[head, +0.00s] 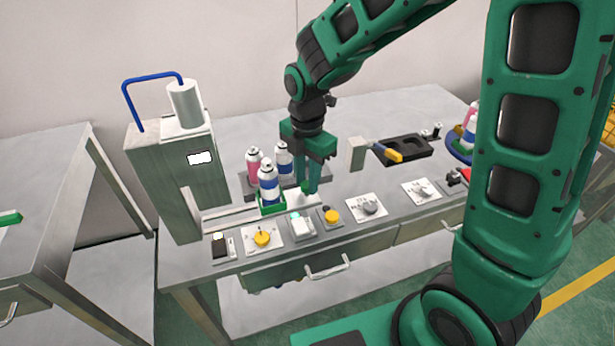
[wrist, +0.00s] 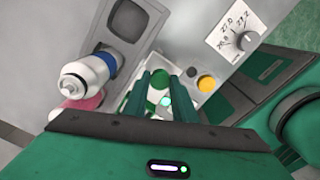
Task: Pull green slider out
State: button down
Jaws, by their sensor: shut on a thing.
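The green slider (head: 272,208) is at the front of the bench-top machine, in line with its pale rail. A white can with a blue band (head: 268,187) stands upright on it. My gripper (head: 309,191) points down just right of the slider and can. In the wrist view its two green fingers (wrist: 162,80) are close together, with a round green part (wrist: 160,77) between their tips. It looks like the slider's handle, and the jaws are shut on it. The can (wrist: 88,74) shows left of the fingers. The contact itself is partly hidden.
A tall grey crimping machine (head: 165,172) with a blue tube stands left. More cans, one pink (head: 253,166), stand close behind the slider. Yellow knobs (head: 262,239) and dial plates (head: 368,206) line the front edge. A black tray (head: 404,149) lies at right.

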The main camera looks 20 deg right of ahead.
jog(key=shift+w+d+r, duration=0.15)
jog(key=shift+w+d, duration=0.1)
jog(key=shift+d, duration=0.05)
jog(key=c, duration=1.5)
grip_release()
jog(key=shift+o, duration=0.2)
jog(key=shift+s, duration=0.15)
jog(key=shift+a, duration=0.1)
jog(key=shift+r, duration=0.2)
notch_tip(320, 180, up, 10)
jog(key=shift+r, duration=0.1)
